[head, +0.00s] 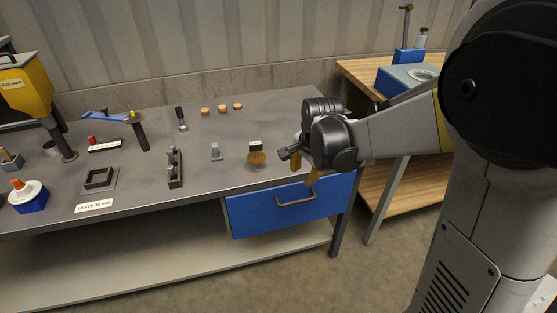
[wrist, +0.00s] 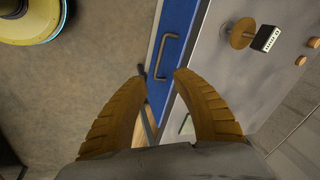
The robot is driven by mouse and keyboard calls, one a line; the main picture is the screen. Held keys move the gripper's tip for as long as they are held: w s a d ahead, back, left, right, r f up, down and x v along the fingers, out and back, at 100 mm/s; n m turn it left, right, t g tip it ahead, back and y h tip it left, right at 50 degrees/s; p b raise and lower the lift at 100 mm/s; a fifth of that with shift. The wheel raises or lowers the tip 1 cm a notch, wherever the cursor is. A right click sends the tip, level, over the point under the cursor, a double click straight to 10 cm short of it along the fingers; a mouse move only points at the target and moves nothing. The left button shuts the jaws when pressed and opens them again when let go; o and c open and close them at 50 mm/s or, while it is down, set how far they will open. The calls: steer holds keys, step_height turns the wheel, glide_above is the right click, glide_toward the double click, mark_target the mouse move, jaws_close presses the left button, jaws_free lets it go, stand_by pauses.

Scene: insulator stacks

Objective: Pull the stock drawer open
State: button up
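The stock drawer (head: 285,208) has a blue front under the right end of the grey table and looks shut. Its bar handle (head: 296,199) is dark and sits near the middle of the front. In the wrist view the drawer front (wrist: 180,35) runs as a blue band with the handle (wrist: 166,56) ahead of the fingertips. My gripper (head: 311,181) is above and in front of the drawer's right part, apart from the handle. Its two ribbed orange-brown fingers (wrist: 160,74) are spread with nothing between them.
A wooden bench (head: 375,80) stands to the right. Floor in front of the drawer is clear.

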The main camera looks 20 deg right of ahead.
mark_target(299, 201)
steer(key=w+f+m+b, duration=0.1)
steer(key=w+f, duration=0.1)
steer(key=f, duration=0.4)
steer(key=w+d+f+m+g+b, duration=0.1)
steer(key=w+f+m, duration=0.1)
steer(key=f, duration=0.5)
steer(key=w+d+f+m+b, duration=0.1)
steer(key=w+f+b, duration=0.1)
steer(key=f, duration=0.5)
steer(key=shift+w+d+f+m, duration=0.2)
steer(key=shift+w+m, duration=0.15)
steer(key=shift+m, duration=0.05)
jaws_close()
